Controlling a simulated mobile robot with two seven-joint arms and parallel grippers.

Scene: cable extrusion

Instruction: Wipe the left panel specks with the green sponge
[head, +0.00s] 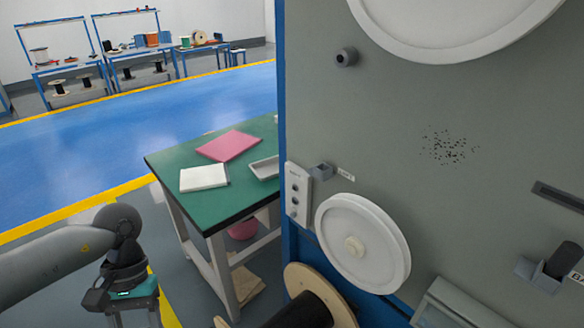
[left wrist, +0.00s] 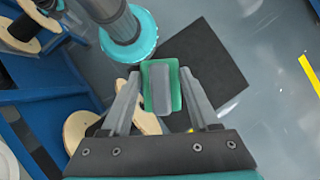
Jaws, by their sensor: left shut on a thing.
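A cluster of small black specks (head: 450,146) marks the grey-green machine panel (head: 450,215) at the right of the head view. My left arm comes in from the left, well away from the specks, with its wrist low in the picture; its fingertips cannot be made out there. In the left wrist view my left gripper (left wrist: 160,92) is shut on the green sponge (left wrist: 176,90), which has a grey face. The specks are outside the left wrist view. My right gripper is in neither view.
The panel carries a white wheel (head: 352,247), a large white disc (head: 440,22), a black knob (head: 346,57) and a button box (head: 298,193). A green-topped table (head: 215,213) stands left of the machine. A wooden spool (head: 335,292) sits low in front.

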